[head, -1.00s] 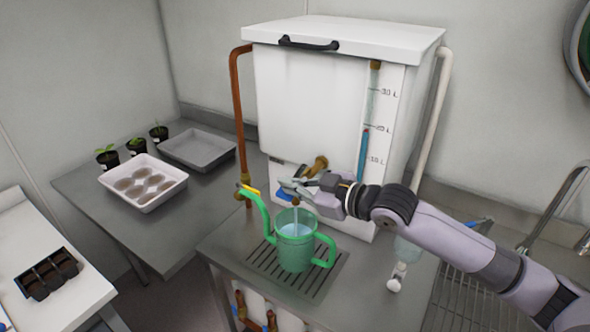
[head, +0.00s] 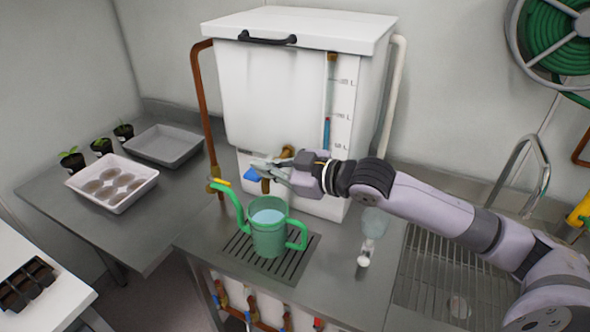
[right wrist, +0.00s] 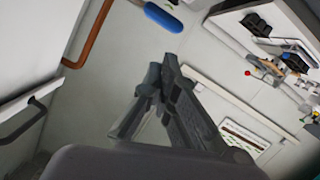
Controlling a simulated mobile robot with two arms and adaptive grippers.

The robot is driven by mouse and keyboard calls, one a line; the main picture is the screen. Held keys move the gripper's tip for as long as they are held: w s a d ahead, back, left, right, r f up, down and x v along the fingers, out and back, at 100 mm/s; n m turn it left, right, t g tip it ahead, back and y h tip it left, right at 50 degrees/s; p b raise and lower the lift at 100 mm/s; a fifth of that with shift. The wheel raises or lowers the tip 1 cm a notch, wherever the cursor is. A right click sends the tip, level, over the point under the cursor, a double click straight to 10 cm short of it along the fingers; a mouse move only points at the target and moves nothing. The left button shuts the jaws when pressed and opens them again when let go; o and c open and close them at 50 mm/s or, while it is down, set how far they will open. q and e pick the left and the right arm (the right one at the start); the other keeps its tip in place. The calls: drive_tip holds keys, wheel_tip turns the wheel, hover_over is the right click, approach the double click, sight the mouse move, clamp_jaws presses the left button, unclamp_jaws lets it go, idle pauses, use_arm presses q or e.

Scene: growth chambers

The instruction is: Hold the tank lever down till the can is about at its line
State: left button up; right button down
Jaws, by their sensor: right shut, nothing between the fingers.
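The white tank (head: 270,90) stands on the steel bench, with a brass tap and a blue lever (head: 251,175) on its front. The green can (head: 268,236) stands upright below the spout, with water (head: 268,216) visible high inside it. I cannot make out its line. No stream shows between spout and can. My right gripper (head: 262,164) is shut and empty, close beside the lever. In the right wrist view the blue lever (right wrist: 163,17) appears apart from the shut fingers (right wrist: 160,75). My left gripper is out of view.
The can stands on a slotted drain grate (head: 238,246). A clear bottle (head: 373,224) stands right of it, near the sink (head: 440,270). A copper pipe (head: 203,110) runs down the tank's left side. Trays (head: 112,185) and small potted plants occupy the left bench.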

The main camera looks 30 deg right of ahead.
drive_tip(key=b+v, duration=0.4)
drive_tip(key=v, duration=0.3)
drive_tip(key=shift+d, duration=0.3)
drive_tip(key=shift+w, duration=0.1)
idle(0.3)
